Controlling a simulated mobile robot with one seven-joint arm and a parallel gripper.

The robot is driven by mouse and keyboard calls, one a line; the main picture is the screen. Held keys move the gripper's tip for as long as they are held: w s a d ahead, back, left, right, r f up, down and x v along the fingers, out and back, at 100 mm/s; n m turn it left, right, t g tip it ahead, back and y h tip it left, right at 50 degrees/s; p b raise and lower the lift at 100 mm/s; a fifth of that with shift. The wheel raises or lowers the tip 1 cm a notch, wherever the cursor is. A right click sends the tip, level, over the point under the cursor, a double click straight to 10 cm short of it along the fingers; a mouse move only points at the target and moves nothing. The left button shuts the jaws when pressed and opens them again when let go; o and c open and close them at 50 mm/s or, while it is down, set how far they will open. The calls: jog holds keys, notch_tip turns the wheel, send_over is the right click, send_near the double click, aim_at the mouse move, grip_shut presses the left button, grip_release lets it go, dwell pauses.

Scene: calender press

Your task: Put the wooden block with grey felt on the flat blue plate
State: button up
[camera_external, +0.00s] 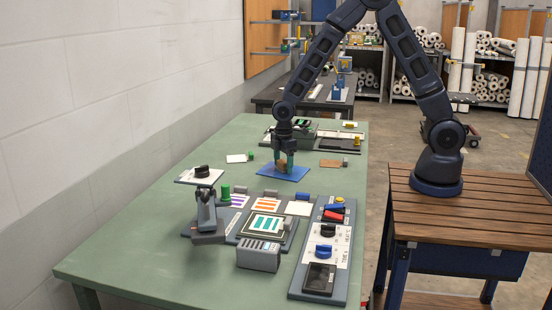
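The flat blue plate (298,175) lies on the green table, in the middle of its width. My gripper (286,167) points straight down over the plate. A small brown block (282,164), which looks like the wooden block, is between its fingers. The fingers appear closed on it. The block is at or just above the plate; I cannot tell whether it touches. Its grey felt is too small to make out here, and the fingers hide part of the block.
A white card (236,158) and a brown card (331,163) lie near the plate.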

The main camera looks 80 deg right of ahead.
aim_at(283, 161)
jog(key=s+d+r+m+t, duration=0.1)
jog(key=s+r, duration=0.2)
jog(key=r, duration=0.7)
jog(key=s+d+r+m, duration=0.1)
jog(key=s+r, duration=0.2)
jog(key=r, duration=0.8)
jog(key=s+d+r+m+t, duration=0.1)
jog(key=s+r+m, duration=0.2)
jog(key=s, duration=1)
jog(key=s+d+r+m+t, duration=0.2)
jog(key=s+r+m, duration=0.2)
jog(key=s+r, duration=0.4)
jog(key=shift+s+r+t, duration=0.2)
jog(key=shift+s+t, duration=0.1)
jog(key=shift+s, duration=3)
